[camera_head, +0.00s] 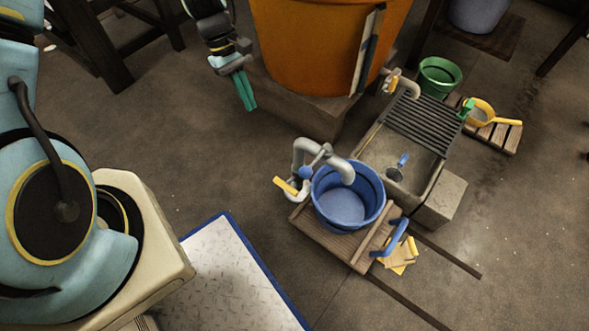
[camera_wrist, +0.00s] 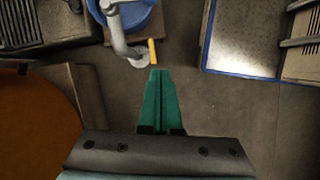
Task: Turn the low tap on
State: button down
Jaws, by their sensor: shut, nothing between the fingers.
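A grey bent tap (camera_head: 300,155) with a yellow lever (camera_head: 285,187) rises beside a blue bucket (camera_head: 349,200), its spout over the bucket. A second tap (camera_head: 409,87) with a yellow handle is at the sink; I cannot tell for sure which is the lower. My gripper (camera_head: 247,106) is shut and empty, apart from both taps, up and left of the bucket tap. In the wrist view the bucket tap (camera_wrist: 118,38) and its yellow lever (camera_wrist: 152,52) lie just ahead of the green fingertips (camera_wrist: 160,73). No water can be made out.
A large orange tub (camera_head: 310,45) on a block stands just right of my gripper. The blue bucket is on a wooden slatted stand (camera_head: 340,247). The stone sink (camera_head: 412,160) is right of it, with a green bucket (camera_head: 439,76) behind. Floor between gripper and lever is clear.

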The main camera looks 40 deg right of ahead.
aim_at(316, 161)
jog(key=s+d+f+b, duration=0.1)
jog(key=s+d+f, duration=0.2)
jog(key=f, duration=0.3)
jog(key=shift+s+d+f+g+b, duration=0.3)
jog(key=shift+s+d+g, duration=0.1)
jog(key=shift+s, duration=0.2)
jog(key=shift+a, duration=0.1)
jog(key=s+f+b, duration=0.1)
jog(key=s+f, duration=0.7)
jog(key=shift+s+d+b, duration=0.15)
jog(key=shift+d+b, duration=0.1)
jog(key=shift+b, duration=0.15)
jog(key=shift+s+n, duration=0.1)
jog(key=shift+n, duration=0.2)
jog(key=shift+s+n, duration=0.3)
